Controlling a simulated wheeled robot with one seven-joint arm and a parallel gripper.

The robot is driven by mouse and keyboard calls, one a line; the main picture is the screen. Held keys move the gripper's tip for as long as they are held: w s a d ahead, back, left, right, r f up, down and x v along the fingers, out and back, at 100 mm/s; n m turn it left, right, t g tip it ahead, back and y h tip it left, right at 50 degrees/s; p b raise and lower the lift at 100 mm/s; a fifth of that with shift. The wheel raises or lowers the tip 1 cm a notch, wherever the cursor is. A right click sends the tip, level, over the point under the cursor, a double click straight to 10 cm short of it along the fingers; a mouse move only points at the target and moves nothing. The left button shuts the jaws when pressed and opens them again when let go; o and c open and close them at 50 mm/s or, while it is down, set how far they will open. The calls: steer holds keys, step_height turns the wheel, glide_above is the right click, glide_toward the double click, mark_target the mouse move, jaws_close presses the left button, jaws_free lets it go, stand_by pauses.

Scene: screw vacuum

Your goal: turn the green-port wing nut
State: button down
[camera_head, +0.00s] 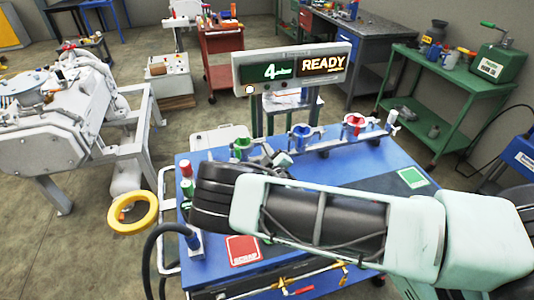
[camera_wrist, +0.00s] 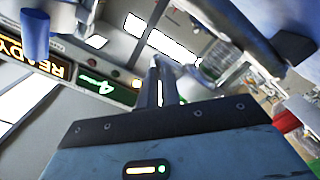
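The green port (camera_head: 241,145) is at the left end of a row of ports along the back edge of the blue table (camera_head: 205,291). My gripper (camera_head: 279,160) is just right of and in front of it, low over the table, and my forearm covers much of the space before it. In the wrist view my gripper's two dark fingers (camera_wrist: 156,88) are close together with a narrow gap. A grey metal piece (camera_wrist: 177,66) is at their tips, beside a clear cylinder (camera_wrist: 214,63). I cannot tell whether the fingers hold it. The wing nut is not clearly distinguishable.
A blue port (camera_head: 302,137) and a red port (camera_head: 355,123) stand farther right. A display (camera_head: 291,70) reading "4" and "READY" stands behind the table. A yellow ring (camera_head: 132,213) is at the table's left, near red and green buttons (camera_head: 187,178). A red scrap pad (camera_head: 243,250) lies in front.

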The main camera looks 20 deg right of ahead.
steer(key=shift+f+m+b, duration=0.1)
steer(key=shift+m+b, duration=4.9)
steer(key=shift+m, duration=2.3)
steer(key=c, duration=1.6)
jaws_free()
